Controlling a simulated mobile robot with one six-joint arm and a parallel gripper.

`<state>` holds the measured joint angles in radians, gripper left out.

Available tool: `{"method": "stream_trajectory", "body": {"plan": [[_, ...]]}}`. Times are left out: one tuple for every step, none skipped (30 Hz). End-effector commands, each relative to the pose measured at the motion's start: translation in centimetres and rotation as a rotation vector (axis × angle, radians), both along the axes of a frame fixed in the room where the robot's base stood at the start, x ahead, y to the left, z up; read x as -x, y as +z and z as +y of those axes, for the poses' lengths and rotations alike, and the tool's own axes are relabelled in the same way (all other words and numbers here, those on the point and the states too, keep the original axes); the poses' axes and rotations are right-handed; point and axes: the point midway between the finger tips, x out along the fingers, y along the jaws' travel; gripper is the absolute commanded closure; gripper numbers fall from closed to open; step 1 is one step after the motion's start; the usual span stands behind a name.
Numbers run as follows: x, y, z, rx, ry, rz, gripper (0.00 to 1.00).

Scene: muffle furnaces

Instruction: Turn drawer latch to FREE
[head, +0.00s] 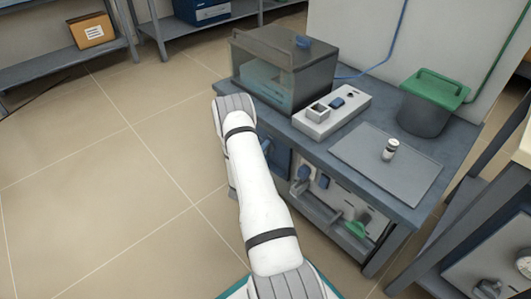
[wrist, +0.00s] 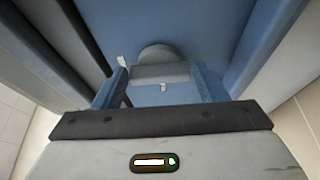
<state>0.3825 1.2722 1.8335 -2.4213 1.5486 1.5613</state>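In the wrist view a grey rounded latch knob (wrist: 160,53) with a flat grey bar stands on a blue panel. A small white mark shows at the bar's near edge. My gripper (wrist: 160,76) has its two blue fingers on either side of the bar, very close to its ends. I cannot tell whether they press on it. No FREE lettering is readable.
The bench (head: 408,200) carries a glass-fronted box (head: 270,85), a white switch box (head: 335,108), a green-lidded bin (head: 432,105) and a grey tray (head: 365,165) with a small jar (head: 390,149). Knobs and a green handle show below its top. The floor at left is clear.

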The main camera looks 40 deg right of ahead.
Motion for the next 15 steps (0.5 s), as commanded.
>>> {"method": "stream_trajectory", "body": {"plan": [[-0.01,-0.01,0.0,0.0,0.0,0.0,0.3],[-0.02,-0.01,0.01,0.0,0.001,0.0,0.28],[-0.03,0.0,0.0,0.0,0.001,0.0,0.24],[-0.05,0.0,0.01,0.0,0.001,0.0,0.22],[-0.06,0.01,0.02,0.0,0.001,0.0,0.19],[-0.07,0.02,0.01,0.0,0.002,0.0,0.16],[-0.08,0.02,0.02,0.0,0.002,0.0,0.16],[-0.08,0.02,0.02,0.0,0.002,0.0,0.16],[-0.1,0.03,0.03,0.001,0.002,0.0,0.16],[-0.1,0.03,0.03,0.001,0.002,0.0,0.16],[-0.11,0.03,0.03,0.001,0.002,0.0,0.16],[-0.11,0.04,0.05,0.001,0.002,0.0,0.16],[-0.08,0.05,0.1,0.001,0.003,0.0,0.16],[-0.05,0.07,0.21,0.0,0.003,0.001,0.16],[0.05,0.1,0.46,0.001,0.004,0.001,0.16]]}}
